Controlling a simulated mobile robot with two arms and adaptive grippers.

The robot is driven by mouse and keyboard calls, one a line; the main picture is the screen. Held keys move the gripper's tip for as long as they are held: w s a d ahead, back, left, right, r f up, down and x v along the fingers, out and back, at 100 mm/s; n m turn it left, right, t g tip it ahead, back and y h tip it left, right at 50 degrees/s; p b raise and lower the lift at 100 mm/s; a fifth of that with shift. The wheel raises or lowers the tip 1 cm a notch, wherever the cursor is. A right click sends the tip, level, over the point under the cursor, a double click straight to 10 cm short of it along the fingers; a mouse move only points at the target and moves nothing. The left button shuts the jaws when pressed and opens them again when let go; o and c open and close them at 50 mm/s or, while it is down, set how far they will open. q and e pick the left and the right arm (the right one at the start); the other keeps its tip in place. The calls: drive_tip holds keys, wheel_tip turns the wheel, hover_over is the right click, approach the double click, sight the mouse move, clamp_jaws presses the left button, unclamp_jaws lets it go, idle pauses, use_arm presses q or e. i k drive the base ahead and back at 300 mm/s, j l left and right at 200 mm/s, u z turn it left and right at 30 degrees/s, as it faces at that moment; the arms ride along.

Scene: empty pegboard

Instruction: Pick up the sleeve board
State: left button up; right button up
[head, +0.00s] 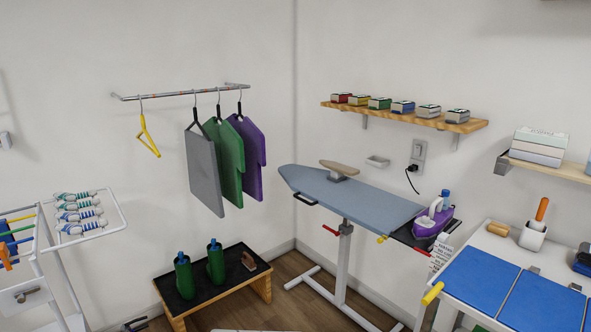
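The sleeve board (340,168) is a small beige padded board on a short grey stand. It stands upright on the blue ironing board (352,200), towards its far left part. Nothing touches it from above. Neither of my grippers can be made out in the head view.
A purple iron (432,220) rests at the ironing board's right end, with a cord near the wall socket (418,153). A wooden shelf (400,114) with several small boxes hangs above. A low bench (215,288) holds green bottles. A white table with blue mats (480,278) stands right.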

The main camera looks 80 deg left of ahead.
sight(338, 170)
drive_tip(key=u, duration=2.25)
drive_tip(key=i+u, duration=0.25)
drive_tip(key=i, duration=0.4)
